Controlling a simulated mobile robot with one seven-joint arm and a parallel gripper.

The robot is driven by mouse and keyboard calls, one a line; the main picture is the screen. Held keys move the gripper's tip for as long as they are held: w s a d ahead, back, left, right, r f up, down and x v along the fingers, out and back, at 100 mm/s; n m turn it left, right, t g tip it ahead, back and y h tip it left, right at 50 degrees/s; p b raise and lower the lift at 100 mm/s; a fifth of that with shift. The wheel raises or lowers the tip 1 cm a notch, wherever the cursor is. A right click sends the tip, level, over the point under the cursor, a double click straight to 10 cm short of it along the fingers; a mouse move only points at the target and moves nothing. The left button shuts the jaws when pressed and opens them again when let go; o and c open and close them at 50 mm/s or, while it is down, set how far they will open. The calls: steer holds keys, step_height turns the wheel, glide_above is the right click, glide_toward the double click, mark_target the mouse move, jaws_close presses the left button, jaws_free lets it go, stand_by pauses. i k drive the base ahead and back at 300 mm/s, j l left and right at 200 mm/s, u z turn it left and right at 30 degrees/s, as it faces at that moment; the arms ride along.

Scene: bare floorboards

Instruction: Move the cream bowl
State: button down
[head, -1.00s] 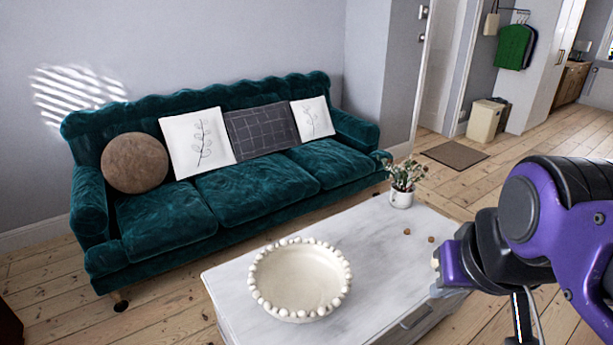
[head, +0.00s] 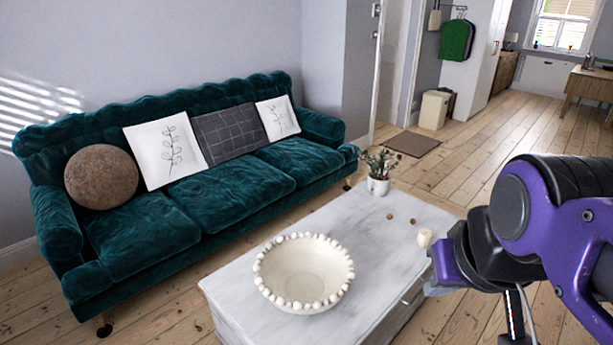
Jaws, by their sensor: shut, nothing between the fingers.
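The cream bowl (head: 304,275) is wide and round, with a beaded rim. It stands upright on the near part of the white marble-topped coffee table (head: 362,235). My gripper (head: 438,275) is at the right, over the table's right edge, apart from the bowl. Its fingers are partly hidden by my purple arm; it is shut with nothing in it.
A small potted plant (head: 379,180) stands at the table's far end. A small cream candle-like object (head: 424,238) is close to my gripper, and two small brown bits lie nearby. A teal sofa (head: 190,190) stands behind the table. Open floorboards lie to the right.

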mark_target(301, 275)
steer(key=j+z, duration=0.15)
steer(key=j, duration=0.25)
steer(key=k+j+z, duration=0.2)
steer(key=j, duration=0.2)
steer(key=j+z, duration=0.3)
steer(key=j, duration=0.55)
steer(key=i+j+z, duration=0.1)
steer(key=j+z, duration=0.2)
steer(key=j, duration=0.5)
steer(key=j+z, duration=0.25)
steer(key=j, duration=0.6)
steer(key=j+z, duration=0.15)
steer(key=j, duration=0.25)
steer(key=k+j+z, duration=0.2)
steer(key=j, duration=0.2)
steer(key=j+z, duration=0.15)
steer(key=j, duration=0.2)
steer(key=l+u, duration=0.25)
steer(key=l, duration=0.35)
steer(key=i+u, duration=0.1)
steer(key=i+l, duration=0.05)
steer(key=i, duration=0.05)
